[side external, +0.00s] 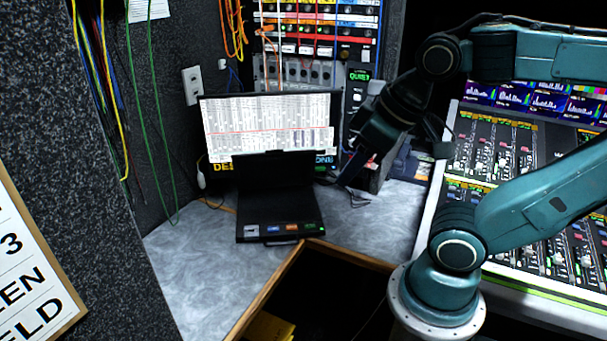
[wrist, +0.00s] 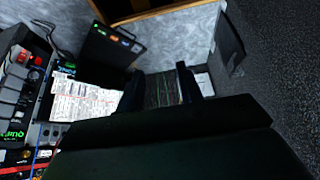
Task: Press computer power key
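A black laptop-like computer (side external: 279,205) stands open on the grey counter, its dark screen upright. A row of small coloured keys (side external: 280,228) in white, blue, orange and green runs along its front edge; their labels are too small to read. In the wrist view the computer (wrist: 112,45) appears upside down at upper left, with lit green marks. My gripper (side external: 350,174) is in the air to the right of the computer, pointing down and left, apart from it. In the wrist view my gripper (wrist: 160,88) shows two dark fingers spread apart with nothing held between them.
A lit monitor (side external: 268,118) stands behind the computer. A rack with cables (side external: 315,35) rises behind it. A wood-edged opening (side external: 335,255) lies in front. A mixing console (side external: 510,170) is at right. The counter (side external: 190,265) is bare left of the computer.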

